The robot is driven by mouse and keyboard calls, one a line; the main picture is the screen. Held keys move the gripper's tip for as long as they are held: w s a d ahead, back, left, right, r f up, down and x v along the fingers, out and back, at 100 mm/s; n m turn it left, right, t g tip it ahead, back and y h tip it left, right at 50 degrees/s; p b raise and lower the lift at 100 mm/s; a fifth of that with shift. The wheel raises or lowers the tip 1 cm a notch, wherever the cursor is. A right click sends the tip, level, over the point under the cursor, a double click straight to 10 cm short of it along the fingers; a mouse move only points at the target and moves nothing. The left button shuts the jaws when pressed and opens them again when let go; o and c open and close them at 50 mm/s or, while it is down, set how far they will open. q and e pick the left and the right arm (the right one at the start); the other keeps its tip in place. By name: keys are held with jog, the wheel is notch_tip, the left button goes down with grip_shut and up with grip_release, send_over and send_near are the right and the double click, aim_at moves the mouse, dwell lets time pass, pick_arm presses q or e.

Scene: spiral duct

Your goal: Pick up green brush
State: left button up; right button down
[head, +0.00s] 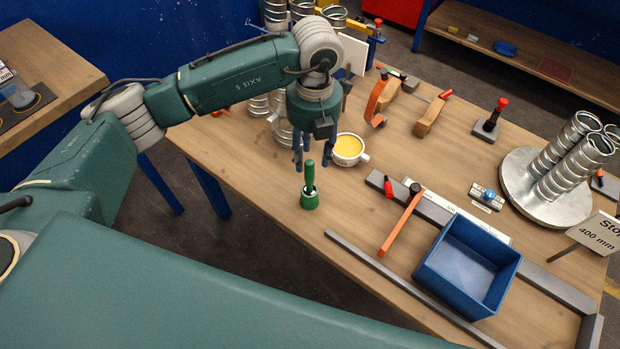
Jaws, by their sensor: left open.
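The green brush (310,189) stands upright on the wooden table, its handle pointing up from a wider round green base. My left gripper (312,162) hangs down just above and around the top of the brush, with its dark fingers apart. I cannot tell whether a finger touches the handle. My right gripper does not show.
A cup of yellow contents (349,148) stands close behind and right of the brush. A blue bin (468,267), an orange-handled tool (400,222) and metal bars lie to the right. Spiral ducts (572,160) stand on a round plate. The table's left edge is near the brush.

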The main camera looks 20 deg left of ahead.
aim_at(309, 169)
pick_arm(q)
jog(key=shift+f, duration=0.9)
jog(key=f, duration=0.1)
jog(key=f+p, duration=0.1)
jog(key=f, duration=0.1)
jog(key=f+p, duration=0.1)
jog(key=f, duration=0.1)
jog(key=shift+w+a, duration=0.3)
jog(key=shift+f, duration=0.25)
grip_shut()
